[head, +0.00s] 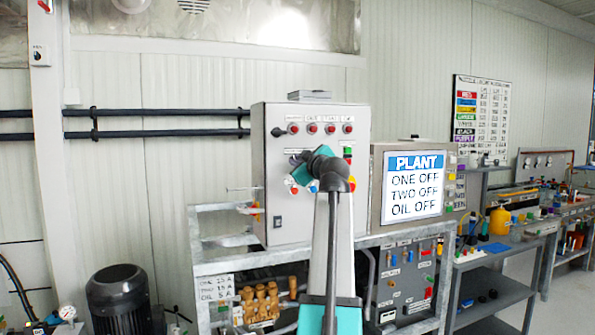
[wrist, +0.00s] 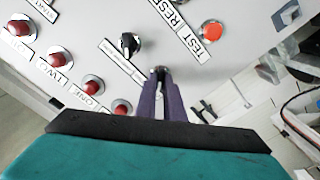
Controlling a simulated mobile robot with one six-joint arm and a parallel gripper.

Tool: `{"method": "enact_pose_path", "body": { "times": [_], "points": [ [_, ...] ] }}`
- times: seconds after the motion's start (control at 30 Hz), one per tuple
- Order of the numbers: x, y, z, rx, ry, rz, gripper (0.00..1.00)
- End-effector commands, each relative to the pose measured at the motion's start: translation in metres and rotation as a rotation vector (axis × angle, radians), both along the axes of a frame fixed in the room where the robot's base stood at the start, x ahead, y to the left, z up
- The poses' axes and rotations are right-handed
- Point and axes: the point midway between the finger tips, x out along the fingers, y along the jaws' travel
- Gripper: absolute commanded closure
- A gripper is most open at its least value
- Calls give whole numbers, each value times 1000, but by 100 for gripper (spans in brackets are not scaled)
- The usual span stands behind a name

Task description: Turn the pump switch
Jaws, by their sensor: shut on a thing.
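The grey control panel (head: 312,225) stands in the middle of the head view, with a row of red lamps (head: 330,128) along its top. In the wrist view my gripper (wrist: 160,76) has its purple fingers close together at the panel face. They are shut on a small dark switch (wrist: 159,70), mostly hidden between the fingertips. A black rotary knob (wrist: 130,43) sits apart, up and left of the fingertips. A red button (wrist: 210,33) marked TEST is to the right. In the head view my arm covers the middle of the panel and hides the fingertips.
A screen (head: 412,187) to the right reads PLANT, ONE OFF, TWO OFF, OIL OFF. A metal frame (head: 225,262) stands below the panel, with brass-coloured pump parts (head: 262,300) inside. A black motor (head: 120,295) stands at lower left.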

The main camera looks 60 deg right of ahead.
Motion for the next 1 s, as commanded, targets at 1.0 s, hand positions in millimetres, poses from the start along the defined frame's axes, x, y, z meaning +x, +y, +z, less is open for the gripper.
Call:
{"method": "enact_pose_path", "body": {
  "times": [1.0],
  "points": [
    [0, 0, 0, -88, 64, -2, 73]
  ]
}}
